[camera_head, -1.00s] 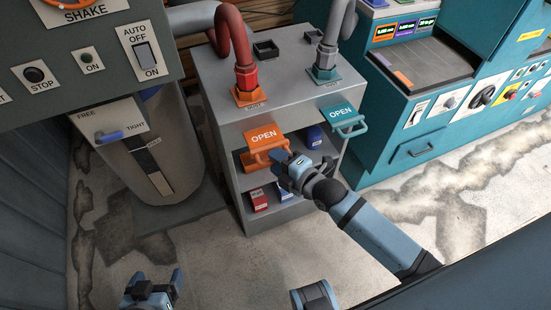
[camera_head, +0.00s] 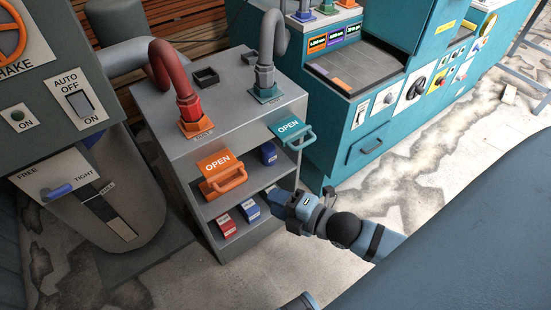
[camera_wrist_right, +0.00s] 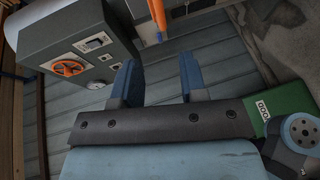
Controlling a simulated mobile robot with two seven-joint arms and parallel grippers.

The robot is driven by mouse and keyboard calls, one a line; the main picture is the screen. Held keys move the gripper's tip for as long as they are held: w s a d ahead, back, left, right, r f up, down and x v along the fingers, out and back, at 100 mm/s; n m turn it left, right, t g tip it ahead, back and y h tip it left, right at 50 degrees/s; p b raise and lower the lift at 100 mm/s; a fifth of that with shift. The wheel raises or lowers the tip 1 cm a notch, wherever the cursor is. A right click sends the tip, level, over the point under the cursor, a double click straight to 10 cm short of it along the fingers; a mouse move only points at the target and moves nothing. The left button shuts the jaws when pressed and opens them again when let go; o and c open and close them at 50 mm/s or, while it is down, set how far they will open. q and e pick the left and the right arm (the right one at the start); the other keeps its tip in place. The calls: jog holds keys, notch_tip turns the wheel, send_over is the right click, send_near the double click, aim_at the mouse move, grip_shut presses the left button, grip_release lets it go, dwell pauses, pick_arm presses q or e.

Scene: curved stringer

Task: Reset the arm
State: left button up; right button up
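My right gripper (camera_head: 283,199) is in front of the grey cabinet's lower shelf, to the right of and apart from the orange OPEN handle (camera_head: 222,178). In the right wrist view its two blue fingers (camera_wrist_right: 158,80) stand apart with nothing between them. My left gripper is out of view.
The grey cabinet (camera_head: 178,135) has a teal OPEN handle (camera_head: 292,135), red and grey pipes on top, and a red box (camera_head: 226,224) and blue boxes on its shelves. A shaker machine (camera_head: 45,95) stands left, a teal console (camera_head: 345,150) right. Floor shows at front left.

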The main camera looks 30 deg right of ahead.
dwell(0.3)
jog(key=s+a+f+m+g+h, duration=0.2)
jog(key=f+m, duration=0.3)
jog(key=m, duration=0.4)
jog(key=s+a+f+m+g+h, duration=0.1)
jog(key=s+a+f+m+g, duration=0.2)
jog(key=m, duration=0.7)
pick_arm(q)
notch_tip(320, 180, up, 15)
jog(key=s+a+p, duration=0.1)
jog(key=p, duration=1.7)
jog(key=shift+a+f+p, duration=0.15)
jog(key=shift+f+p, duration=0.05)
jog(key=shift+p, duration=0.1)
pick_arm(e)
notch_tip(320, 180, up, 13)
jog(key=d+t, duration=0.1)
jog(key=d, duration=0.1)
jog(key=shift+s+d+r+t, duration=0.15)
jog(key=shift+s+t, duration=0.15)
jog(key=shift+s, duration=0.1)
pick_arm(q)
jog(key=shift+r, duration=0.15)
pick_arm(e)
jog(key=shift+d, duration=0.1)
